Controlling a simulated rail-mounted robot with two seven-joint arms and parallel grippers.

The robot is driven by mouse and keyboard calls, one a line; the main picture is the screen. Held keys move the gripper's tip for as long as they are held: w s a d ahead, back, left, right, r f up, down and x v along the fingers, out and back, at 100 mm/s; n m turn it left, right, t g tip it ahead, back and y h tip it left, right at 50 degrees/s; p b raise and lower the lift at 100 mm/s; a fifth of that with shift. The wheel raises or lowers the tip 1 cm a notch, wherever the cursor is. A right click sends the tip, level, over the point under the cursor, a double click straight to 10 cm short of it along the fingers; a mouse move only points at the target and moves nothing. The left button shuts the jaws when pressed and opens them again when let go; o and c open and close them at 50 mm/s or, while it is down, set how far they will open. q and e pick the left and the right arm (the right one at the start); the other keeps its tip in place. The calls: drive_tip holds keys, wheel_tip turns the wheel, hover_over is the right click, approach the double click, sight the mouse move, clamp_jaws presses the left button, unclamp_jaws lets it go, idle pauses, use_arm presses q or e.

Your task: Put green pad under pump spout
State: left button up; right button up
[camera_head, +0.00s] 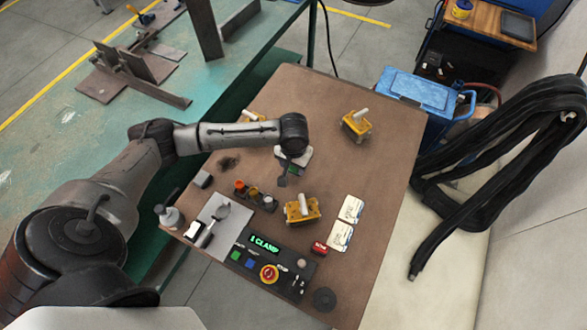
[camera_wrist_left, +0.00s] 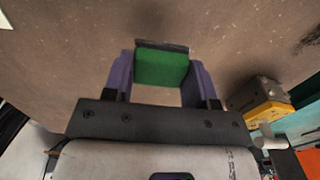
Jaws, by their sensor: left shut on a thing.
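My left gripper (camera_head: 287,174) is over the middle of the brown table, its arm reaching in from the left. In the left wrist view, its two purple fingers are shut on the green pad (camera_wrist_left: 160,68), a block with a dark far edge. The table surface lies beyond the pad; I cannot tell the gap. A pump bottle (camera_head: 169,216) with a dark head stands at the table's left corner, well apart from the gripper. My right gripper is not in view.
Yellow clamp blocks stand at right (camera_head: 357,124) and in front (camera_head: 302,210). White cards (camera_head: 350,209) lie right.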

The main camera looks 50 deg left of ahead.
sight(293, 170)
use_arm(q)
wheel_tip(293, 170, down, 3)
drive_tip(key=shift+s+f+b, duration=0.1)
drive_tip(key=shift+f+b, duration=0.05)
drive_tip(key=shift+b, duration=0.3)
drive_tip(key=o, duration=0.9)
drive_tip(key=shift+f, duration=0.1)
drive_tip(key=shift+r, duration=0.3)
wheel_tip(293, 170, up, 10)
drive_tip(key=p, duration=0.3)
drive_tip(key=shift+r, duration=0.25)
drive_tip(key=shift+o, duration=0.9)
drive_tip(key=shift+r, duration=0.65)
